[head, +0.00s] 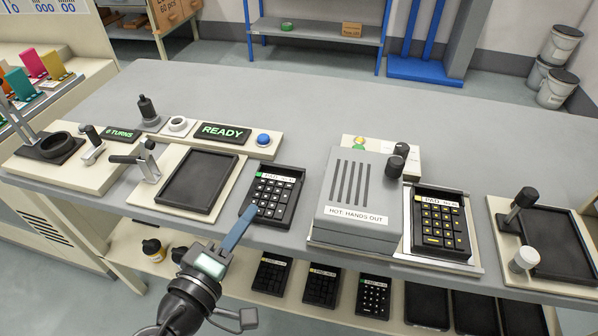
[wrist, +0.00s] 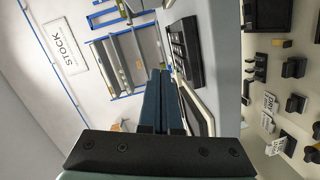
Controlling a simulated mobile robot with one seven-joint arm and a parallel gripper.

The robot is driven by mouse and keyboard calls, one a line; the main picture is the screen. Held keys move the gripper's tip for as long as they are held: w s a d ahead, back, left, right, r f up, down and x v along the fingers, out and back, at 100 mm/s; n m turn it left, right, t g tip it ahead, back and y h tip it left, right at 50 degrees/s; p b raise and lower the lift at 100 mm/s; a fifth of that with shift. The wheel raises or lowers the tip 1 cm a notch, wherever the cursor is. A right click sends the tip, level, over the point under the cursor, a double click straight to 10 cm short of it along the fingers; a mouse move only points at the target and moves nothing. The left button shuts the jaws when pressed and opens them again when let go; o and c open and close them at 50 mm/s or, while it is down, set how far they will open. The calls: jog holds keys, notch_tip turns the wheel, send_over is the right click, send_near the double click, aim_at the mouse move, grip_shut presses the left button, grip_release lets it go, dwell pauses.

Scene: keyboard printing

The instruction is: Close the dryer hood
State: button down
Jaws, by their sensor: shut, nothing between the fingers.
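The dryer hood (head: 352,190) is a grey box with dark vent slots and a "HOT: HANDS OUT" label. It stands on the left part of a pale base (head: 476,262), and a dark knob (head: 396,160) is at its right edge. A black keypad with yellow marks (head: 440,222) lies uncovered on the base, right of the hood. My gripper (head: 248,214) is shut and empty at the bench's front edge, left of the hood and apart from it. Its blue fingers (wrist: 166,100) lie together in the wrist view; the hood is not clearly identifiable there.
Another keypad (head: 273,193) lies just beyond my fingertips, between the hood and a black framed tray (head: 198,182). A READY display (head: 222,132) and blue button (head: 263,139) stand behind. A second black tray (head: 560,240) with a handle is at right.

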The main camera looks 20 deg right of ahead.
aim_at(281, 216)
jog(key=s+f+n+h+p, duration=0.1)
jog(key=s+n+h+p, duration=0.15)
jog(key=s, duration=0.25)
jog(key=shift+y, duration=0.25)
jog(key=x, duration=0.9)
jog(key=shift+w+a, duration=0.1)
jog(key=shift+w, duration=0.1)
jog(key=d, duration=0.1)
jog(key=s+d, duration=0.1)
jog(key=d, duration=0.1)
jog(key=shift+s+f, duration=0.1)
jog(key=shift+s+d, duration=0.25)
jog(key=shift+d, duration=0.2)
jog(key=s+d, duration=0.3)
jog(key=d, duration=0.1)
jog(key=s+d, duration=0.3)
jog(key=d, duration=0.1)
jog(key=s+d, duration=0.3)
jog(key=d, duration=0.2)
jog(key=shift+d, duration=0.1)
